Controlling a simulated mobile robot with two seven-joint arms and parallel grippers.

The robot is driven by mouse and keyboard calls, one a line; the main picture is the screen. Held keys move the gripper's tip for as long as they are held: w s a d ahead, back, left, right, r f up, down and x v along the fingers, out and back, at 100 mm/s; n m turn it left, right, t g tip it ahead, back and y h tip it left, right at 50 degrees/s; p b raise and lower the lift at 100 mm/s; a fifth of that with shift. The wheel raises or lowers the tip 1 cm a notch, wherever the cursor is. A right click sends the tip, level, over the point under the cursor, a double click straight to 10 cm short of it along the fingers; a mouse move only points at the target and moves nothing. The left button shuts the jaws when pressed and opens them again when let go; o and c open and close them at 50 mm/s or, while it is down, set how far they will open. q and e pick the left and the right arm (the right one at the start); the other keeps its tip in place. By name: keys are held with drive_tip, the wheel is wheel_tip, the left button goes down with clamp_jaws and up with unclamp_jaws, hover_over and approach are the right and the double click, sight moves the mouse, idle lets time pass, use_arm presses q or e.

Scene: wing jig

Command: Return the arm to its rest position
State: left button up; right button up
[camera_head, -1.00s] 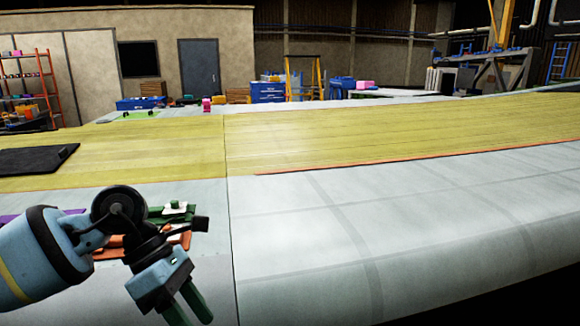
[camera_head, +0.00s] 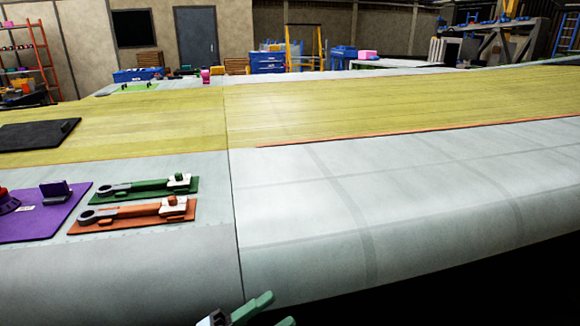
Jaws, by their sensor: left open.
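My left gripper (camera_head: 270,312) shows only in part at the bottom edge of the head view, in front of the wing's near edge. Its two green fingers stand apart with nothing between them. The rest of my left arm is below the picture. My right gripper and arm are not in view. The wing (camera_head: 330,210) spans the view, with a pale grey front skin and a yellow-green band behind it.
On the wing at left lie a green mat (camera_head: 150,196) and an orange mat (camera_head: 130,223), each with a wrench-like tool, and a purple mat (camera_head: 45,222). A black mat (camera_head: 35,135) lies farther back. The wing's right front is clear.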

use_arm(q)
drive_tip(key=s+a+f+n+t+y, duration=0.3)
drive_tip(key=a+f+n+y, duration=0.3)
drive_tip(key=f+n, duration=0.4)
drive_tip(key=s+a+f+n+t+y, duration=0.2)
drive_tip(key=s+a+f+n+y, duration=0.15)
drive_tip(key=f+n+y, duration=0.6)
drive_tip(key=s+a+f+n+g+y, duration=0.1)
drive_tip(key=s+a+f+n+g, duration=0.2)
drive_tip(key=s+f, duration=0.3)
drive_tip(key=s+a+f+n+g+y+p, duration=0.1)
drive_tip(key=s+a+f+n+g+y, duration=0.1)
drive_tip(key=s+f, duration=0.4)
drive_tip(key=s+a+n+g, duration=0.1)
drive_tip(key=s+a, duration=0.1)
drive_tip(key=s, duration=0.3)
drive_tip(key=shift+s+a+f, duration=0.15)
drive_tip(key=shift+a+f, duration=0.05)
drive_tip(key=shift+f, duration=0.1)
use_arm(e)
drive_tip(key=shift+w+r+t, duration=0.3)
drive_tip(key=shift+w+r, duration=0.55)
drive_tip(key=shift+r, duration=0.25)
